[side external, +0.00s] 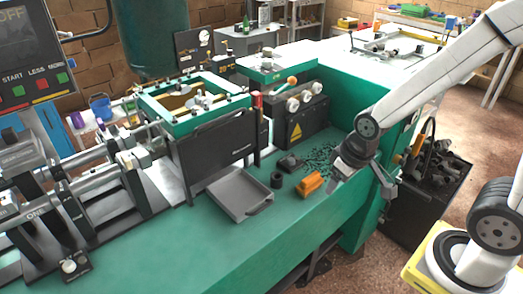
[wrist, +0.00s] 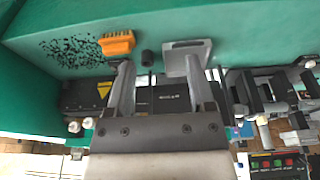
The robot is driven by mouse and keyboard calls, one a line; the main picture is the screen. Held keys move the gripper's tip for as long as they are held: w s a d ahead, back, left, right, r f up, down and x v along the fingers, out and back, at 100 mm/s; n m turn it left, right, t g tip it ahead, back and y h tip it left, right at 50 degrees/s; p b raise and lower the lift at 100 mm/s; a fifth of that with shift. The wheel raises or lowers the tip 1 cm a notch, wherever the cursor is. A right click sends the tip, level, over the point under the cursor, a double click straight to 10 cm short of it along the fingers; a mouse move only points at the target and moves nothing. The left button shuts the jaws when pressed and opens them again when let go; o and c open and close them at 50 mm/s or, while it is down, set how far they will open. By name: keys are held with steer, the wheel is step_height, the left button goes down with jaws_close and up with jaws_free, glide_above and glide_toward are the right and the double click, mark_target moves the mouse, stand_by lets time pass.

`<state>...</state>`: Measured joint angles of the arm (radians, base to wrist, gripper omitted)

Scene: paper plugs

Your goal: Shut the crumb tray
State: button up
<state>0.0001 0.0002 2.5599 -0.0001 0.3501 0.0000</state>
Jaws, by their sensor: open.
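The crumb tray (side external: 240,196) is a shallow grey tray with a small handle at its front. It sticks out from under the black machine (side external: 215,150) over the green bench and looks open. In the wrist view the tray (wrist: 187,45) is at the top, partly behind the right-hand finger. My gripper (side external: 338,183) is to the right of the tray in the side view, apart from it, beside the orange brush. In the wrist view my gripper (wrist: 158,72) has its two fingers spread, with nothing held between them.
An orange brush (side external: 309,184) and a short black cylinder (side external: 277,180) lie between tray and gripper. Black crumbs (side external: 322,160) are scattered behind the brush. A black box with knobs (side external: 299,117) stands behind. The bench (side external: 225,245) is clear in front of the tray.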

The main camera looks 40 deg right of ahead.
steer(key=c, duration=0.6)
steer(key=shift+w+d+f, duration=0.1)
steer(key=shift+w+d, duration=0.05)
steer(key=shift+w, duration=0.05)
jaws_close()
steer(key=w+d+f+n+t, duration=0.2)
steer(key=w+d+f+n, duration=0.1)
steer(key=w+f+n, duration=0.4)
steer(key=a+f+n+t+y, duration=0.1)
steer(key=a+f+n+y, duration=0.3)
steer(key=n, duration=0.5)
steer(key=shift+s+a+f+n+t+y, duration=0.2)
steer(key=shift+s+f+n+t+y, duration=0.1)
steer(key=shift+s+f+y, duration=0.25)
